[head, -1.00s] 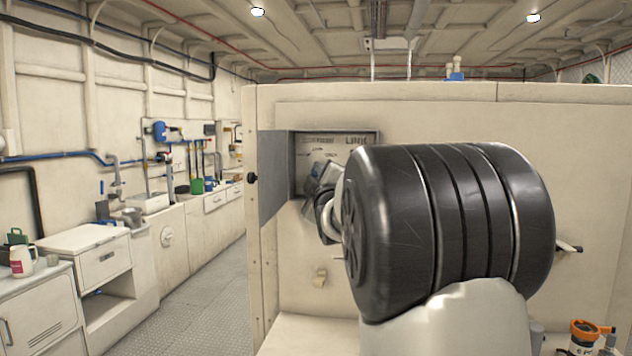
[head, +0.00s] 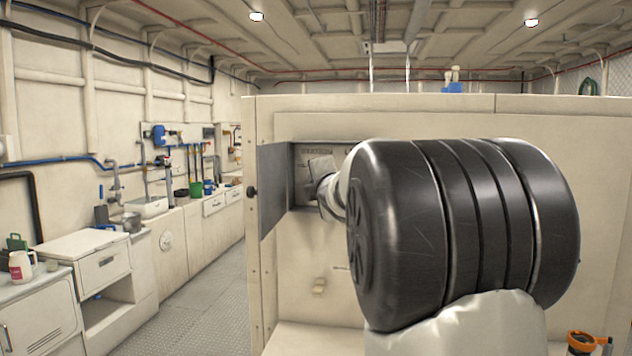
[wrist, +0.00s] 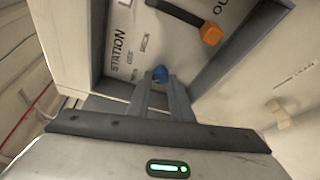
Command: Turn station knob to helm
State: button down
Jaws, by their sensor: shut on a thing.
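The blue station knob (wrist: 160,73) sits on a pale panel (wrist: 170,45) inside a recessed grey box, near the word STATION. Smaller words are printed beside the knob, too small and slanted to read surely. My gripper (wrist: 160,84) has its two grey fingers closed on the knob, one on each side. The knob's pointing direction is hidden. In the head view my gripper (head: 318,182) reaches into the open box (head: 301,170), and the knob is hidden behind it and my arm.
A lever with an orange end (wrist: 211,33) is on the same panel, right of the knob. The box's grey door (head: 272,190) stands open at the left. A small beige catch (head: 319,286) is on the wall below. An orange-topped container (head: 581,342) stands at lower right.

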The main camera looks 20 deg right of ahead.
dwell(0.4)
jog(key=c, duration=1.6)
grip_release()
